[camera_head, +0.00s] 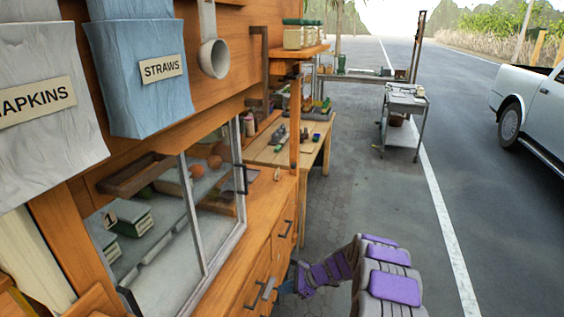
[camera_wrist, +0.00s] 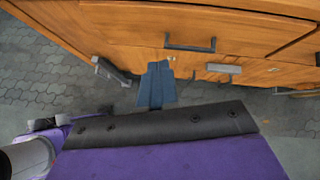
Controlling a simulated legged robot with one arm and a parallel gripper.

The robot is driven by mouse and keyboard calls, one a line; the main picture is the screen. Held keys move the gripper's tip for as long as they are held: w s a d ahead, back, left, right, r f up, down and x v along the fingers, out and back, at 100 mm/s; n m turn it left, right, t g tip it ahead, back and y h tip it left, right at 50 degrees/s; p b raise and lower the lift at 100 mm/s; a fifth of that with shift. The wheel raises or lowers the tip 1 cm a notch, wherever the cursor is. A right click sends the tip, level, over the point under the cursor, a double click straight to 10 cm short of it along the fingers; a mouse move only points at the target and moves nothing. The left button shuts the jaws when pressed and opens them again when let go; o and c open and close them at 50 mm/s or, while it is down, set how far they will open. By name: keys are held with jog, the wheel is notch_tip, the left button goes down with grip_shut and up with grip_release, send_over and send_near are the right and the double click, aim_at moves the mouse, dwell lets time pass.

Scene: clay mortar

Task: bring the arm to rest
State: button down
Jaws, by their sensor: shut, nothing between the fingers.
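My gripper (camera_head: 292,283) shows at the lower middle of the head view, at the end of my purple and grey arm, which is folded beside the wooden cart. In the wrist view its blue-grey fingers (camera_wrist: 157,68) are shut together with nothing between them. They appear close to the cart's drawer fronts; I cannot tell the exact gap, but no hold on a handle shows.
The wooden cart (camera_head: 225,285) fills the left, with drawer handles (camera_wrist: 190,45) near my gripper. A wooden table (camera_head: 315,142) and a grey trolley (camera_head: 405,103) stand farther ahead. A white pickup (camera_head: 535,105) is at right. The pavement between is clear.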

jog(key=s+a+r+n+g+h, duration=0.25)
jog(key=s+r+n, duration=0.75)
jog(key=s+r, duration=1)
jog(key=s+d+r+n+h, duration=0.2)
jog(key=s+d, duration=0.3)
jog(key=s, duration=0.4)
jog(key=s+d+r+n+h, duration=0.2)
jog(key=s+d, duration=0.3)
jog(key=s, duration=0.4)
jog(key=s+d+r+n+g+h, duration=0.1)
jog(key=s+d+r+n+h, duration=0.2)
jog(key=s, duration=0.7)
jog(key=shift+d+n, duration=0.7)
jog(key=shift+d, duration=0.2)
